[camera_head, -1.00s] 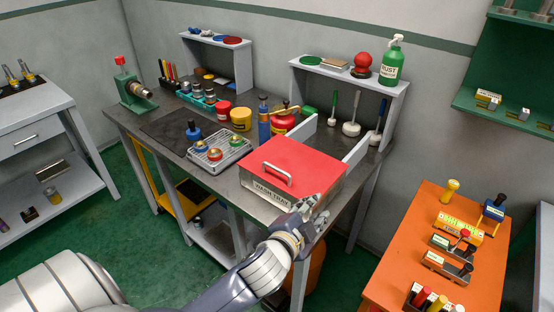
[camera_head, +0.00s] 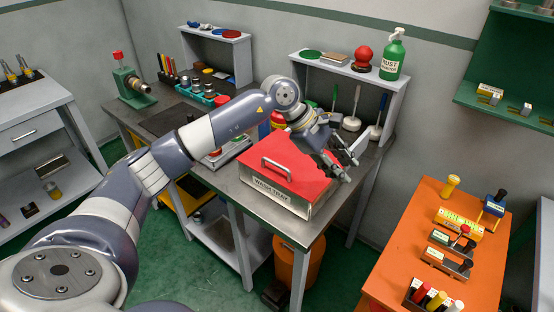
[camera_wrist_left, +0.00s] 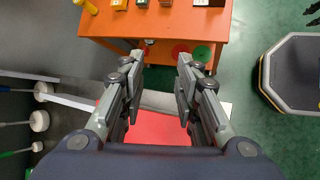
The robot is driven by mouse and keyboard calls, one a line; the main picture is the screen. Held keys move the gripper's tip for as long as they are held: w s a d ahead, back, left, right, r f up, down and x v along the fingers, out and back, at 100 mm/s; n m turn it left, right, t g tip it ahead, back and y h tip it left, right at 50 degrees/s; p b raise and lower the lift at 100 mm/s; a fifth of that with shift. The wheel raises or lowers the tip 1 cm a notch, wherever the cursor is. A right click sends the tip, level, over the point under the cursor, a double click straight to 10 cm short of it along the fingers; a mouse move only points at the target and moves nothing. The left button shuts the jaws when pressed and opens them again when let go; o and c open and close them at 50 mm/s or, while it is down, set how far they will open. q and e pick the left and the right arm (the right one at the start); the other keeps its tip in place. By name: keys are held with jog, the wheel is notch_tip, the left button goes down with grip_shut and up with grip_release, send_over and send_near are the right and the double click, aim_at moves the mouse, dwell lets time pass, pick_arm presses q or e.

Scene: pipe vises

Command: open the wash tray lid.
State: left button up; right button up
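The wash tray (camera_head: 289,203) is a light box with a "WASH TRAY" label, standing at the near right corner of the grey workbench. Its red lid (camera_head: 270,150) lies flat and shut on top. A grey bar handle (camera_head: 277,168) stands near the lid's front left. My left gripper (camera_head: 352,160) is above the right end of the tray, apart from the handle and empty. In the left wrist view, its fingers (camera_wrist_left: 161,62) are spread, with part of the red lid (camera_wrist_left: 158,128) behind them. My right gripper is in neither view.
A grey shelf (camera_head: 392,88) stands behind the tray with a green bottle (camera_head: 392,57) on top and brushes below. A small parts tray (camera_head: 217,160), partly behind my left arm, is left of the lid. An orange table (camera_head: 395,265) stands at the right.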

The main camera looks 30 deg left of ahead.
aim_at(277, 165)
pick_arm(q)
jog(key=s+a+r+g+y, duration=0.1)
jog(key=a+y, duration=0.2)
jog(key=a, duration=0.6)
jog(key=s+a+r+g+y, duration=0.15)
jog(key=a+y, duration=0.25)
jog(key=a, duration=0.6)
jog(key=shift+t, duration=0.45)
jog(key=w+f+p, duration=0.1)
jog(key=f, duration=0.2)
jog(key=w+f+p, duration=0.1)
jog(key=f, duration=0.2)
jog(key=f+p, duration=0.1)
jog(key=f, duration=0.2)
jog(key=shift+w+d, duration=0.15)
jog(key=shift+w, duration=0.25)
jog(key=shift+w+f, duration=0.15)
jog(key=shift+f, duration=0.45)
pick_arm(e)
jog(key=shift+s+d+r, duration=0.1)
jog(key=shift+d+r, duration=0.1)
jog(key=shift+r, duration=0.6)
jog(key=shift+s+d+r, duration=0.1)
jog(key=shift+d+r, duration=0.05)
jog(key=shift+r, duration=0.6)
pick_arm(q)
grip_shut()
